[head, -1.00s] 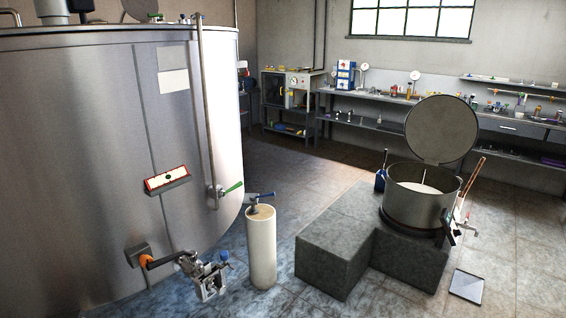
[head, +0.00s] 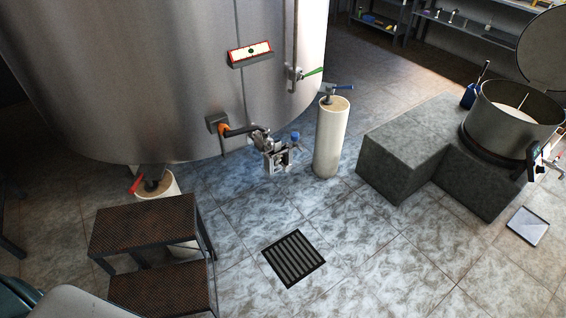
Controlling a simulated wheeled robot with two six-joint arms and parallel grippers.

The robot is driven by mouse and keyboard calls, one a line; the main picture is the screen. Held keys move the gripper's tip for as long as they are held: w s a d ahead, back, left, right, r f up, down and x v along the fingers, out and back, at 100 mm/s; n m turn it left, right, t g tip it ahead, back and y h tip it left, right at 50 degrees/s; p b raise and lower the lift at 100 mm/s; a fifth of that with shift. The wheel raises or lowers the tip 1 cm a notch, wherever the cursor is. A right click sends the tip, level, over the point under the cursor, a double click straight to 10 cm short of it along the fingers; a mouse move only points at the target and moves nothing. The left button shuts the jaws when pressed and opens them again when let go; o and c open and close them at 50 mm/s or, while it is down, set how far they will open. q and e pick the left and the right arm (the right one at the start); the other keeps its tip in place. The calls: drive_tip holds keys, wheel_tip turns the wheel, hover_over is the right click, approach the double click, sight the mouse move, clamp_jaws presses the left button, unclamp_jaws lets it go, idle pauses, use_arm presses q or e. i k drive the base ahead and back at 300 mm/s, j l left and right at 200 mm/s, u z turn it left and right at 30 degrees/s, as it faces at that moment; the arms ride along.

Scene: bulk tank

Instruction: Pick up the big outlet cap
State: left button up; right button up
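The large steel tank (head: 150,70) fills the upper left of the head view. Its outlet low on the front has an orange part (head: 224,129), a dark handle (head: 242,131) and a metal valve assembly (head: 277,156) with a blue knob (head: 295,136). I cannot make out the big outlet cap as a separate thing at this size; it may be part of this assembly or hidden. Neither of my grippers shows in the view.
A dark step stool (head: 145,228) stands at the lower left, before a pale post with a red handle (head: 134,184). A pale cylinder (head: 330,140) stands right of the outlet. A floor drain (head: 294,258) lies in front. Grey blocks (head: 405,150) carry a pot (head: 510,122).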

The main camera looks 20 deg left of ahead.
sight(281, 158)
drive_tip(key=i+l, duration=0.4)
drive_tip(key=i+l+u, duration=0.15)
drive_tip(key=i+l, duration=0.55)
drive_tip(key=l, duration=0.2)
drive_tip(key=i+l+u, duration=0.1)
drive_tip(key=i+l, duration=0.6)
drive_tip(key=l, duration=0.25)
drive_tip(key=i+u, duration=0.05)
